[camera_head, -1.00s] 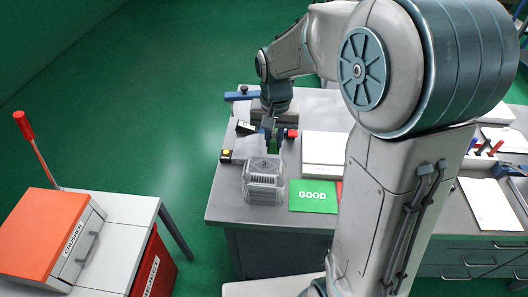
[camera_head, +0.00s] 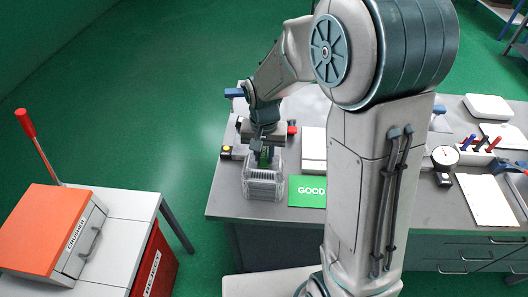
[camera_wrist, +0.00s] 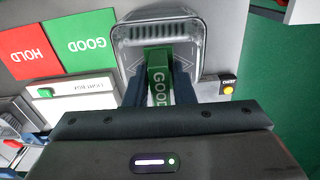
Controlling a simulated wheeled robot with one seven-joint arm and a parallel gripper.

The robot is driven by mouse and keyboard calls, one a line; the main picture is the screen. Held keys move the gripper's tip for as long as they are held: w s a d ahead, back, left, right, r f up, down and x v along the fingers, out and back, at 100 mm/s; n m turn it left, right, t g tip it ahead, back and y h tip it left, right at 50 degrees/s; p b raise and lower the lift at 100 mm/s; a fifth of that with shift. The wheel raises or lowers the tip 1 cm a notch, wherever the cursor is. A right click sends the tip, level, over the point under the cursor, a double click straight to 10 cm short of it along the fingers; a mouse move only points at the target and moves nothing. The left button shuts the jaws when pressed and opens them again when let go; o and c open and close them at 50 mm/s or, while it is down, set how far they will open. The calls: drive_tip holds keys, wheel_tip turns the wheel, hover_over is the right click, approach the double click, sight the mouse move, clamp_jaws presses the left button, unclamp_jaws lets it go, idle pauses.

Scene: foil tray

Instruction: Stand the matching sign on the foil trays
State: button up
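The foil trays (camera_head: 263,187) stand as a silvery, see-through-looking stack on the bench near its left front; their rim (camera_wrist: 119,36) shows in the wrist view. My gripper (camera_head: 264,156) is above the back part of the stack. Its two dark blue fingers (camera_wrist: 158,92) are shut on a small green sign lettered GOOD (camera_wrist: 157,86). The sign (camera_head: 265,160) appears upright over the trays' top. I cannot tell whether its lower edge touches them. The fingers hide part of the tray top.
A green GOOD mat (camera_head: 307,192) lies right of the trays; a red HOLD mat (camera_wrist: 29,52) is beside it. A white light box (camera_wrist: 75,94) and a yellow-button box (camera_wrist: 228,88) are behind. An orange crusher (camera_head: 45,231) stands apart at left.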

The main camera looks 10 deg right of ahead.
sight(264, 151)
drive_tip(key=shift+o, duration=0.9)
drive_tip(key=shift+r, duration=0.25)
wheel_tip(264, 151, up, 11)
drive_tip(key=s+d+n+t, duration=0.1)
drive_tip(key=s+d, duration=0.3)
drive_tip(key=s, duration=0.4)
drive_tip(key=s+d+r+n+t+b, duration=0.1)
drive_tip(key=s+d+t, duration=0.1)
drive_tip(key=s+d, duration=0.3)
drive_tip(key=s, duration=0.3)
drive_tip(key=shift+r+n+t, duration=0.25)
drive_tip(key=shift+n+t, duration=0.05)
drive_tip(key=shift+t, duration=0.1)
drive_tip(key=shift+d, duration=0.1)
